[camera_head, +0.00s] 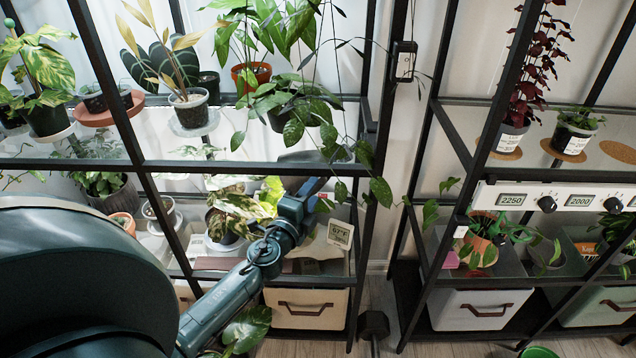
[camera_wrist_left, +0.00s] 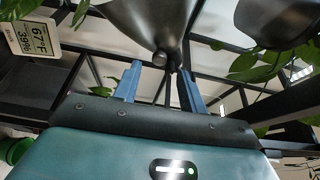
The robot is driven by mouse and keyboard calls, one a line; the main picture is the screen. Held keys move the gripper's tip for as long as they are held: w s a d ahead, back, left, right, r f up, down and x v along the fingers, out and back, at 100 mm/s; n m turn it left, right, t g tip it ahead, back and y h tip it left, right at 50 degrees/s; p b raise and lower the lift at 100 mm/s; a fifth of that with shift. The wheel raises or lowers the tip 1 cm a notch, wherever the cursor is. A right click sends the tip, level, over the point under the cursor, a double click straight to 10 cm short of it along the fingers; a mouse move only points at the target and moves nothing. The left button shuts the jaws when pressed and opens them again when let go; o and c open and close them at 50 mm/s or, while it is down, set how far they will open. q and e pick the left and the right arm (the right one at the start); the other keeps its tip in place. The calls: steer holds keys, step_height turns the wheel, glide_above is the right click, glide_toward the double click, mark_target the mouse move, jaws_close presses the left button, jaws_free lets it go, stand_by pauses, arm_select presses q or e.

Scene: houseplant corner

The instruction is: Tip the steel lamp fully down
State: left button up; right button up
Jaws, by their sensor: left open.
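In the left wrist view a grey steel lamp shade (camera_wrist_left: 148,22) hangs at the top middle, with a small round dark knob (camera_wrist_left: 160,59) at its lower end. My left gripper (camera_wrist_left: 160,76) is open. Its two blue fingers point at the knob, one on each side in the picture; I cannot tell whether either touches it. In the head view my left gripper (camera_head: 312,192) reaches in under the middle shelf of the left rack. My right gripper is not in view.
A second dark shade (camera_wrist_left: 268,18) is at the upper right there. Potted plants crowd the shelves, with a leafy pot (camera_head: 228,222) left of my gripper.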

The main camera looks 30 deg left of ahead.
mark_target(321, 181)
arm_select(q)
steer(key=shift+w+a, duration=0.15)
steer(key=shift+w, duration=0.9)
steer(key=shift+w+a, duration=0.15)
steer(key=shift+w, duration=0.85)
steer(key=shift+c, duration=0.2)
jaws_close()
